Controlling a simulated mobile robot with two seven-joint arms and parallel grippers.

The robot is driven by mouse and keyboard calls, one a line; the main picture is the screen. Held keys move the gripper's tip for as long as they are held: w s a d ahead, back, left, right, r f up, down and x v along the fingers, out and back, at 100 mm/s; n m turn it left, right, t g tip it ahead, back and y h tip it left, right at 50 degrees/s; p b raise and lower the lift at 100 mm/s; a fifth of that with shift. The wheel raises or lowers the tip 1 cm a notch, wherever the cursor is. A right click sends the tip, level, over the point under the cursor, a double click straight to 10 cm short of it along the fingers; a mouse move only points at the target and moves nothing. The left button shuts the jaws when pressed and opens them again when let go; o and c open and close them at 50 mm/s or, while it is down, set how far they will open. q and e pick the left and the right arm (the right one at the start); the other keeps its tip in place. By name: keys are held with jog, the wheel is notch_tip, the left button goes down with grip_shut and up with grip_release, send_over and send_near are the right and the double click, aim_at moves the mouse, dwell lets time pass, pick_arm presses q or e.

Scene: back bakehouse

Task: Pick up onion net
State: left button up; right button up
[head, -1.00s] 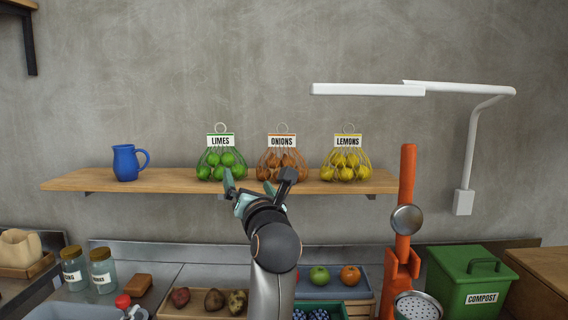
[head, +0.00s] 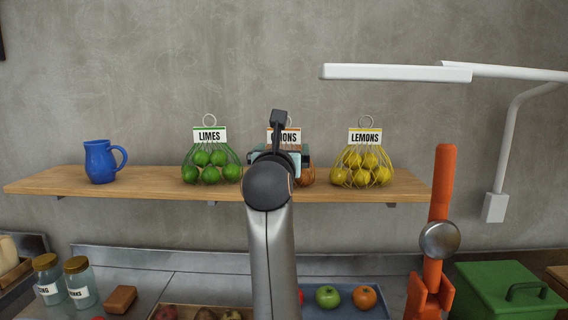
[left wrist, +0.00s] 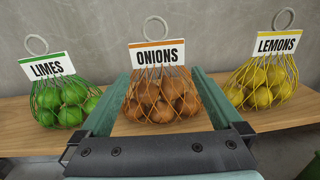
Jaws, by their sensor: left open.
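The onion net (left wrist: 162,98) is an orange mesh bag of brown onions with an "ONIONS" label and a ring on top. It sits on the wooden shelf between the other two nets. In the head view my arm hides most of the onion net (head: 308,176). My left gripper (head: 280,154) is in front of it. In the left wrist view the left gripper (left wrist: 160,76) is open, with one finger on each side of the onion net. I cannot tell whether the fingers touch it. My right gripper is out of view.
A lime net (head: 211,166) stands left of the onions and a lemon net (head: 361,168) right, both close by. A blue jug (head: 100,162) is farther left on the shelf (head: 150,181). A white lamp (head: 398,73) reaches over the right side.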

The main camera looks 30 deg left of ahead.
aim_at(285, 141)
pick_arm(q)
jog(key=x, duration=0.3)
jog(key=p+x, duration=0.2)
jog(key=x, duration=0.2)
jog(key=shift+w+a+r, duration=0.2)
jog(key=shift+w+a, duration=0.15)
jog(key=shift+w, duration=0.15)
jog(key=shift+f, duration=0.1)
grip_shut()
dwell(0.4)
